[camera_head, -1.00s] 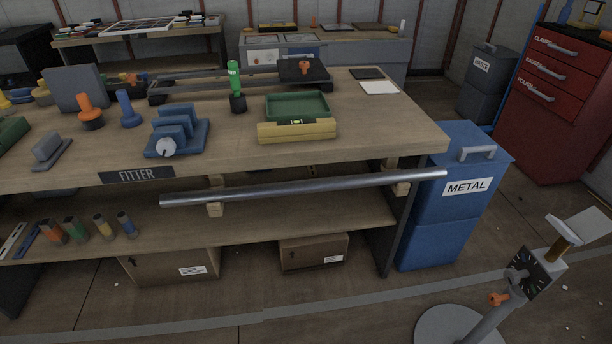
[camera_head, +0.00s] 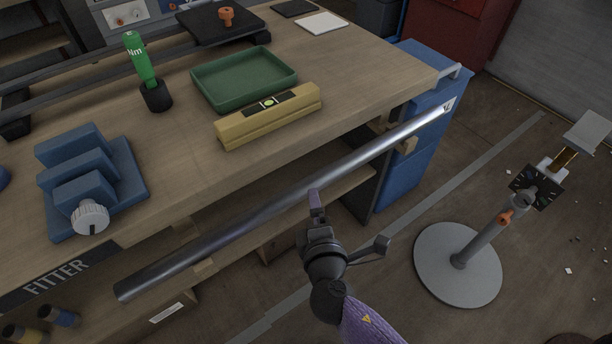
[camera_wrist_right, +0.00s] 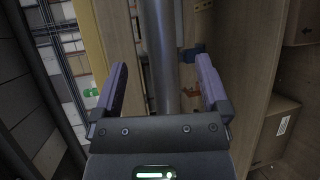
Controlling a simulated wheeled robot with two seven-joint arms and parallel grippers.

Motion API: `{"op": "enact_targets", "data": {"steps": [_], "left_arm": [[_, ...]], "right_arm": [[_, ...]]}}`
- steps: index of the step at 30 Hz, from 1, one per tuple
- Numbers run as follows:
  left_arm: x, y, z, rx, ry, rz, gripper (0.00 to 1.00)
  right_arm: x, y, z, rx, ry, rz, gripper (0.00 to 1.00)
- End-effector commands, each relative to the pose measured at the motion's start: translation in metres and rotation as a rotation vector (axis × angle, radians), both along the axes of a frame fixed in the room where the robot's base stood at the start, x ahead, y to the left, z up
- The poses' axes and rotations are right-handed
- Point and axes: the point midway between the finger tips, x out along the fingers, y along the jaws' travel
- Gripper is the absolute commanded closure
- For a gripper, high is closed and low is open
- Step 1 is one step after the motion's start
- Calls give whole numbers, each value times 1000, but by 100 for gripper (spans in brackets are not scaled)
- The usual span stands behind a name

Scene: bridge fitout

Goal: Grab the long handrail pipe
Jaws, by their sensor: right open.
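The long handrail pipe (camera_head: 270,204) is a grey metal tube. It lies along the front of the fitter bench on wooden supports (camera_head: 205,268), below the bench top. My right gripper (camera_head: 348,220) is open and empty in front of the pipe, just right of its middle. In the right wrist view the pipe (camera_wrist_right: 160,40) runs lengthwise between the two spread fingers of the right gripper (camera_wrist_right: 163,88). Whether the pipe is within the reach of the fingertips cannot be told. The left gripper is not in view.
The bench top (camera_head: 190,190) has a yellow spirit level (camera_head: 240,128), a green tray (camera_head: 205,90) and a blue stepped block (camera_head: 125,170) near its front. A gauge stand (camera_head: 440,275) stands on the floor at right.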

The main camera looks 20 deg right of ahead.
Motion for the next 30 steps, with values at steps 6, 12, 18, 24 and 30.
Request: {"op": "enact_targets", "data": {"steps": [6,12,18,24,30], "left_arm": [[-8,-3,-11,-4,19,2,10],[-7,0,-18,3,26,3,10],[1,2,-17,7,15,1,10],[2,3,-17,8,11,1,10],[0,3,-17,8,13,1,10]], "right_arm": [[37,-9,-10,0,1,-1,5],[62,-13,-15,2,3,0,5],[62,-13,-14,3,4,0,7],[62,-13,-14,3,4,0,49],[62,-13,-14,4,4,0,92]]}}
